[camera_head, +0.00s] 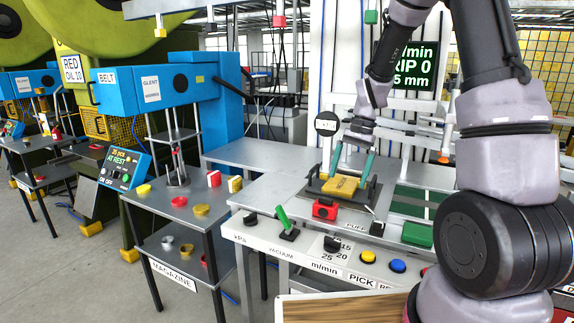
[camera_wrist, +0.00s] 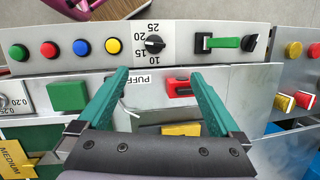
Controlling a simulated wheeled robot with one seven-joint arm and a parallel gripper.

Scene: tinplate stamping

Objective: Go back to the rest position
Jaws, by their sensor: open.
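My gripper (camera_head: 348,176) hangs from my arm over the grey worktable, with its two green fingers spread apart. In the wrist view my gripper (camera_wrist: 160,77) is also open, with nothing held between the fingertips. A yellow block (camera_head: 341,187) lies on a dark fixture just below the fingers. It also shows in the wrist view (camera_wrist: 181,129), partly hidden by the gripper body. I cannot tell whether the fingers touch it.
A red block (camera_head: 325,209) sits in front of the fixture. The control panel (camera_head: 284,245) has a green lever (camera_head: 284,219), a dial and coloured buttons. A blue press (camera_head: 150,84) and a side table (camera_head: 150,199) with small coloured parts stand left. Grey floor is free at far left.

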